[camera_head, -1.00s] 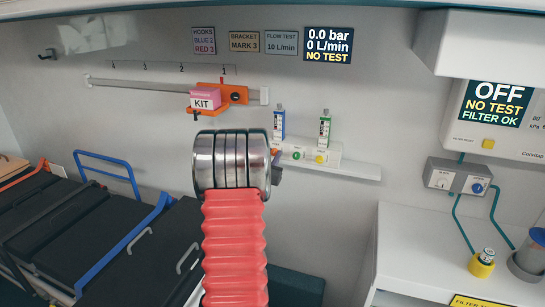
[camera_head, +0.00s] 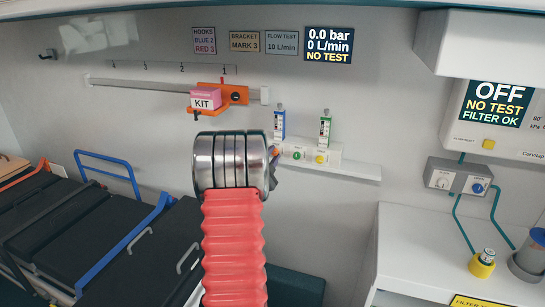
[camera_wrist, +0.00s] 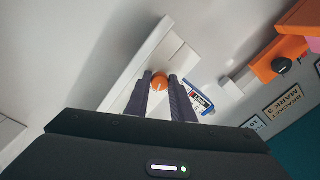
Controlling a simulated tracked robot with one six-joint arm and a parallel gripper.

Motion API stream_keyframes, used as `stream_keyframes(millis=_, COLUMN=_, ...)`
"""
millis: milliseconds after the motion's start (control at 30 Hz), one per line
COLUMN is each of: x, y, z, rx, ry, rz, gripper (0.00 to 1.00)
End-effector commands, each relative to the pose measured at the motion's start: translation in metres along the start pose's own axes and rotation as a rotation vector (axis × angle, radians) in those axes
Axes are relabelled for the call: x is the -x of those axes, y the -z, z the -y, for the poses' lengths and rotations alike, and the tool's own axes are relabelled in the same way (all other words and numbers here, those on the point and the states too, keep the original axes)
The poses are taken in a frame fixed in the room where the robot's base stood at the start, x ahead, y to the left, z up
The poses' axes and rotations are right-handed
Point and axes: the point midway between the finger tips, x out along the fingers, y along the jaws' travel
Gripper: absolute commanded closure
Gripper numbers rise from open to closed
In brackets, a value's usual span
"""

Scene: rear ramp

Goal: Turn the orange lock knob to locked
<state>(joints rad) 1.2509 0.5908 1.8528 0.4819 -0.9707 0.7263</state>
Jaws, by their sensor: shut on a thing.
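The round orange lock knob (camera_wrist: 160,81) is on a white strip on the wall (camera_wrist: 150,55), seen in the wrist view. My gripper (camera_wrist: 160,80) is shut on the knob, with one dark finger on each side of it. I cannot read the knob's position mark.
A blue-labelled flowmeter (camera_head: 279,123) stands close to my gripper, with a green-labelled one (camera_head: 325,128) to its right. Green (camera_head: 299,155) and yellow (camera_head: 321,158) knobs sit on the same strip. The orange bracket (camera_head: 235,94) with a pink kit box (camera_head: 205,98) is above.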

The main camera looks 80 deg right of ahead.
Motion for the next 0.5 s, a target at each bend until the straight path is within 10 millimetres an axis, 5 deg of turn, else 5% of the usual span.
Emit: stream_keyframes(millis=500, x=0.0005, y=-0.0006, z=-0.002, rx=-0.287, ry=-0.004, rz=-0.012, gripper=1.0)
